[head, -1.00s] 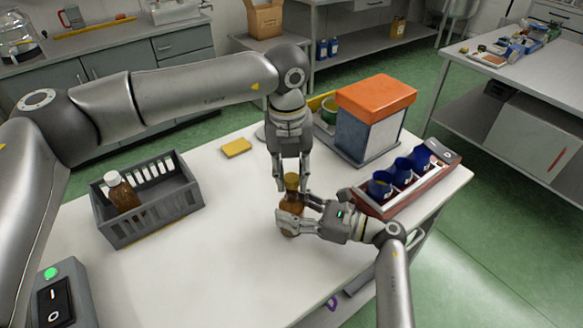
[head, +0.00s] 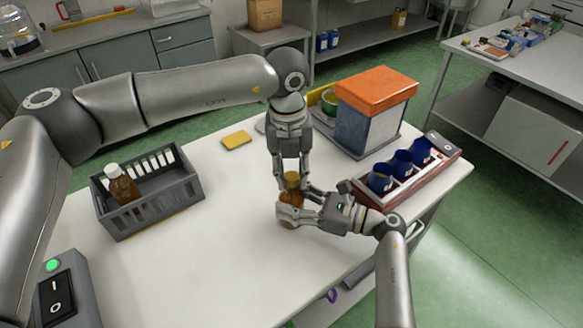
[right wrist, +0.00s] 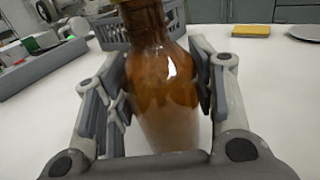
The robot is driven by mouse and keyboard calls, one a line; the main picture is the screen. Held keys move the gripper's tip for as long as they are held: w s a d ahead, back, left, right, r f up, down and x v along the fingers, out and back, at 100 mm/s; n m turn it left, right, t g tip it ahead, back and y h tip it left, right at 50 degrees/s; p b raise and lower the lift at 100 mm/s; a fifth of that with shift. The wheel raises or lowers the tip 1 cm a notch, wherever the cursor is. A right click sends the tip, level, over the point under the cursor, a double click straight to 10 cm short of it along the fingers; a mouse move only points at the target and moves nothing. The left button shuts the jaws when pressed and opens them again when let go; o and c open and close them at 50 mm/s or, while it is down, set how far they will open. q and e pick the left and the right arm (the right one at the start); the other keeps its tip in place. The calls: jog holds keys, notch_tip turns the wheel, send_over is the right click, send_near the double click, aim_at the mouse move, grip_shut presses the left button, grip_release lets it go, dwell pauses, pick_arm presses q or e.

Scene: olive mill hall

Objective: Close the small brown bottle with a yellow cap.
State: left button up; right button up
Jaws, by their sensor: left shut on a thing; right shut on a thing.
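The small brown bottle (head: 290,198) stands upright near the middle of the white table. The yellow cap (head: 291,180) is at the bottle's top, between the fingers of my left gripper (head: 291,184), which points straight down and is shut on it. Whether the cap is seated on the neck is hidden by the fingers. My right gripper (head: 300,212) is shut on the bottle's body from the right. In the right wrist view the brown glass (right wrist: 160,75) stands between both fingers, and its top is cut off by the picture edge.
A grey crate (head: 163,212) with a white-capped brown bottle (head: 123,188) stands at left. A yellow sponge (head: 236,139) lies behind. An orange-lidded box (head: 372,115) and a red tray (head: 407,187) with blue cups stand at right.

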pick_arm(q)
jog(key=shift+f, duration=0.6)
dwell(0.4)
